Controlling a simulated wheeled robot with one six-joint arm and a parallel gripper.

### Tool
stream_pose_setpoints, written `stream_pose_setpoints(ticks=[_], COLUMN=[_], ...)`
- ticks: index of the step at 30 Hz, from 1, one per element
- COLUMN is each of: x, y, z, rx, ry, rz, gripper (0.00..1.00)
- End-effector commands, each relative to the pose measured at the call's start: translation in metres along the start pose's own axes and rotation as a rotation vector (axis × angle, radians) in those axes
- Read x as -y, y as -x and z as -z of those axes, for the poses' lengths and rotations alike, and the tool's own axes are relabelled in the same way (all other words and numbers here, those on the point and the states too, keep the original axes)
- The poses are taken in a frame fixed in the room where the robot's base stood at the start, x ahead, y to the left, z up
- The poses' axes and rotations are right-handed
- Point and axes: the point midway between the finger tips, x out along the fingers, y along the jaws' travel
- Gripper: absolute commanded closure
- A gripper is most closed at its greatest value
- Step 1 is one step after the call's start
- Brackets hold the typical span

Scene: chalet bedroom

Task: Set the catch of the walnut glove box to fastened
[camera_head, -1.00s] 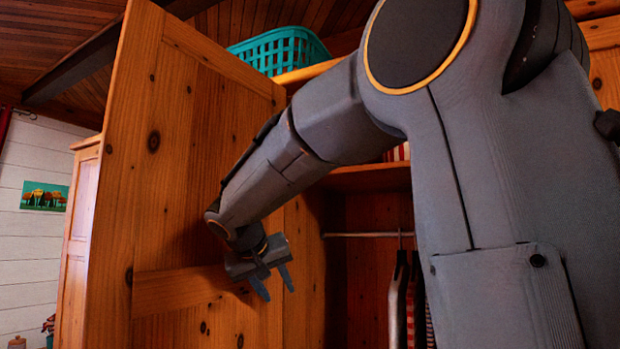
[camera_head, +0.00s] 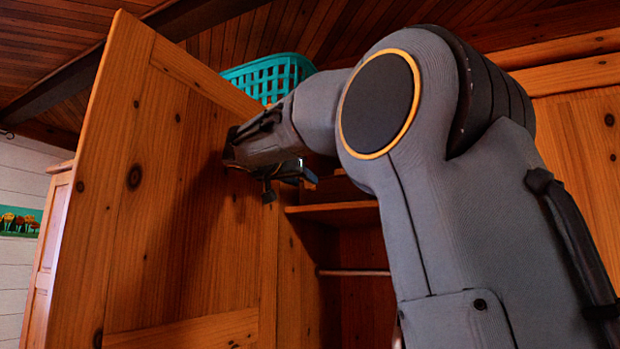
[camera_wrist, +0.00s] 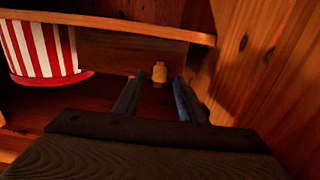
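A dark brown wooden face, probably the walnut glove box (camera_wrist: 115,52), shows in the wrist view inside the wardrobe. My gripper (camera_wrist: 157,84) is open, with one finger on each side of the pale piece in the picture. Contact is not visible. In the head view my gripper (camera_head: 283,176) is small and partly hidden by my forearm, beside the open door. The box cannot be made out there.
The open wardrobe door (camera_head: 150,200) stands close to the left of my arm. A wooden board edge (camera_wrist: 120,25) crosses the wrist view, with a red-and-white striped container (camera_wrist: 40,48) at left and a wooden panel (camera_wrist: 255,60) at right. A teal basket (camera_head: 262,78) sits on top.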

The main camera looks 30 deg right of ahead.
Motion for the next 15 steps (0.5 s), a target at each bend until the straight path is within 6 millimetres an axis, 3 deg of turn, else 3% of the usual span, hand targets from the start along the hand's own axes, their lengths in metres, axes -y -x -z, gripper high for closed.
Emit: stream_pose_setpoints(ticks=[6,15], x=[-0.001,-0.002], y=[-0.025,-0.031], z=[0.001,-0.001], rx=[0.001,0.001], ry=[0.002,0.001], rz=[-0.002,-0.002], gripper=[0.62,0.62])
